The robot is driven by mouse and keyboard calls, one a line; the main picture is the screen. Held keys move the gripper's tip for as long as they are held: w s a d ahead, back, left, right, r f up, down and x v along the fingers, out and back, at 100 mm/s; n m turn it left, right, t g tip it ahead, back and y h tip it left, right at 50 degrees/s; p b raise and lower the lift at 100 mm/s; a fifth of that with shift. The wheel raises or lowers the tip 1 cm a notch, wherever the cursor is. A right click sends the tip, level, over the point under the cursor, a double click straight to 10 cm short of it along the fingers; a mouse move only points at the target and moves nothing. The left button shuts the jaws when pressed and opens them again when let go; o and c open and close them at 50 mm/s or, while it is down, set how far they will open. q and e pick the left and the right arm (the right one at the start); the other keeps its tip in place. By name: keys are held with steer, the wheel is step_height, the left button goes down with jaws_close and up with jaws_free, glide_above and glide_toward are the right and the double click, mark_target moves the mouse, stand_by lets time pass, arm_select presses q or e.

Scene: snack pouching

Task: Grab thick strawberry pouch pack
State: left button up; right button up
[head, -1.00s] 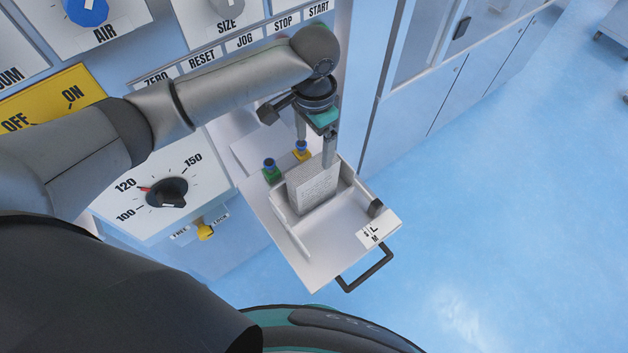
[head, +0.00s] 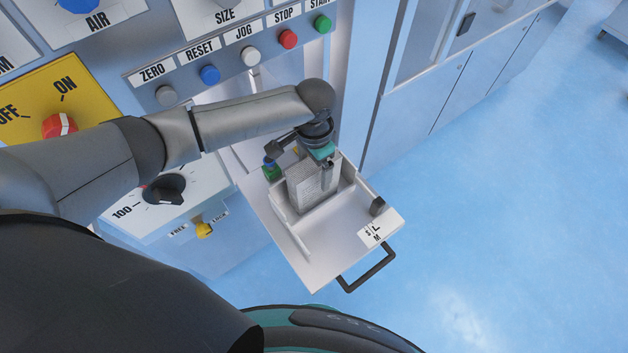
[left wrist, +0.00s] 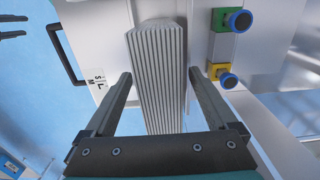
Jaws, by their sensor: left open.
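A thick stack of thin grey-white pouches (head: 301,182) stands upright in the open drawer tray (head: 287,237). It also shows in the left wrist view as a ribbed grey block (left wrist: 157,65). No strawberry mark can be made out on it. My left gripper (left wrist: 162,82) is open, with one finger on each side of the pack and a visible gap to each side. In the head view my left gripper (head: 326,170) is over the pack, and its wrist hides part of the pack's top. My right gripper is not in view.
A green block with a blue knob (head: 270,169) stands behind the pack; a yellow one (left wrist: 219,73) shows in the left wrist view. The drawer has a dark handle (head: 366,268) in front. The machine panel with buttons rises behind. Floor at the right is clear.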

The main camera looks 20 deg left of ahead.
arm_select(q)
steer(key=shift+c, duration=0.3)
jaws_close()
stand_by(0.3)
stand_by(0.3)
